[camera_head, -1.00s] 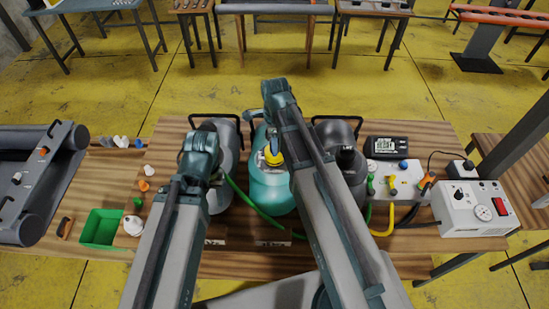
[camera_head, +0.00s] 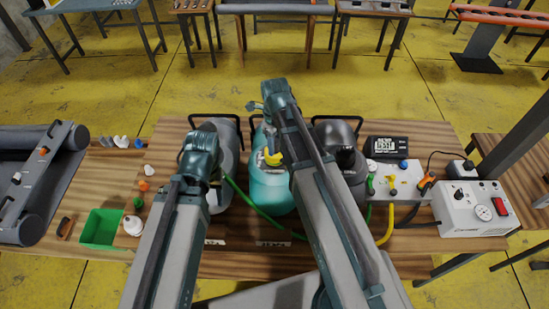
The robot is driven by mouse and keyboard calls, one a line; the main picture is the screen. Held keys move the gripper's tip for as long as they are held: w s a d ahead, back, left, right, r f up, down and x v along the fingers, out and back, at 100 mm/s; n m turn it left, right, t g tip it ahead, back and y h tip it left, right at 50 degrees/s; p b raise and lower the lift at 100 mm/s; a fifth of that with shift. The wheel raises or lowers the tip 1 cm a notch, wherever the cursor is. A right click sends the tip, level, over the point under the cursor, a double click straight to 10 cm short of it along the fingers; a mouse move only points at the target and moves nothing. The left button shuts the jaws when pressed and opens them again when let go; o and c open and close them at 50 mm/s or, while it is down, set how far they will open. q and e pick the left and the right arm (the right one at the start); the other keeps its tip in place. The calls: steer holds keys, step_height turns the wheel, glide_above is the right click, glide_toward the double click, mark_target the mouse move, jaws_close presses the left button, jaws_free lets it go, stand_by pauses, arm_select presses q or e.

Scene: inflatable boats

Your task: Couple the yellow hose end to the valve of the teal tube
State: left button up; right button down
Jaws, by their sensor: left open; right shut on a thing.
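The teal tube (camera_head: 269,189) lies in the middle of the table between two grey tubes. A yellow piece (camera_head: 271,158), apparently the yellow hose end, shows over its upper part, beside my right arm. The yellow hose (camera_head: 386,231) leaves the white box at the right and passes behind my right arm. My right gripper (camera_head: 257,106) is shut on the yellow hose end above the teal tube; the fingers are mostly hidden. The valve is hidden, so I cannot tell whether they touch. My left gripper (camera_head: 204,142) is open over the left grey tube, its fingers largely hidden.
A green hose (camera_head: 250,205) crosses the teal tube. The right grey tube (camera_head: 338,134) is partly covered by my arm. A white valve box (camera_head: 398,176), black display (camera_head: 394,148) and gauge box (camera_head: 473,208) stand right. A green bin (camera_head: 102,228) and small fittings are left.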

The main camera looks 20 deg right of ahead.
steer(key=shift+c, duration=1.9)
jaws_free()
step_height(320, 180, up, 12)
steer(key=p, duration=1.2)
